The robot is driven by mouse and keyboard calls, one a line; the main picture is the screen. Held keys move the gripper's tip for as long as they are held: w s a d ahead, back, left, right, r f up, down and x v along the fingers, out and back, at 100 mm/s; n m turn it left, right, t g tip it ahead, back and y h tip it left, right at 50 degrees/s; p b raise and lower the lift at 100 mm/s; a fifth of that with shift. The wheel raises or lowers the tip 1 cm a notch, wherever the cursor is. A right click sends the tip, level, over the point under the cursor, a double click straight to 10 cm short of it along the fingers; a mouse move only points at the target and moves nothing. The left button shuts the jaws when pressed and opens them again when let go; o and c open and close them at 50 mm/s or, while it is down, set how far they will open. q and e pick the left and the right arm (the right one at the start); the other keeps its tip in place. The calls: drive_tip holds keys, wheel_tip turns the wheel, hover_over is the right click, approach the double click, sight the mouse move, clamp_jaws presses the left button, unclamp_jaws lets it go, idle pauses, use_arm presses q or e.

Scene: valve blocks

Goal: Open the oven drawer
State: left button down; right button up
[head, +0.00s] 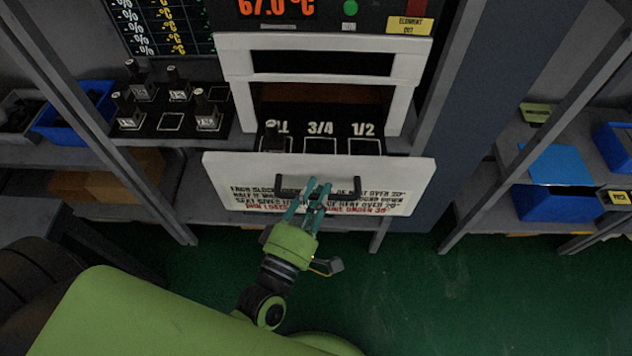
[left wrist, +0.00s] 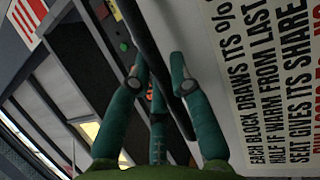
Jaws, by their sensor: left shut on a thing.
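The oven drawer has a white front panel (head: 232,168) with printed text and stands out from the oven (head: 240,105). Its dark inside shows slots labelled 3/4 and 1/2; the left label is partly covered by a dark block-like thing (head: 273,138). My left gripper (head: 316,188) is shut on the black bar handle (head: 290,182) at the front. In the left wrist view, the handle (left wrist: 146,45) runs between the gripper's teal fingers (left wrist: 160,88), beside the drawer's text panel (left wrist: 268,60). My right gripper is in neither view.
Several black blocks (head: 179,90) with white labels stand on the left shelf, near a blue bin (head: 75,122). Grey posts flank the oven. Another blue bin (head: 556,203) is on the right shelving. The green floor (head: 430,290) in front is clear at right.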

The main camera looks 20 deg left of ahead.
use_arm(q)
drive_tip(key=shift+s, duration=0.1)
drive_tip(key=c, duration=1.1)
unclamp_jaws()
drive_tip(key=shift+s+f, duration=0.15)
drive_tip(key=shift+s, duration=0.1)
drive_tip(key=v, duration=1.1)
drive_tip(key=shift+s, duration=0.2)
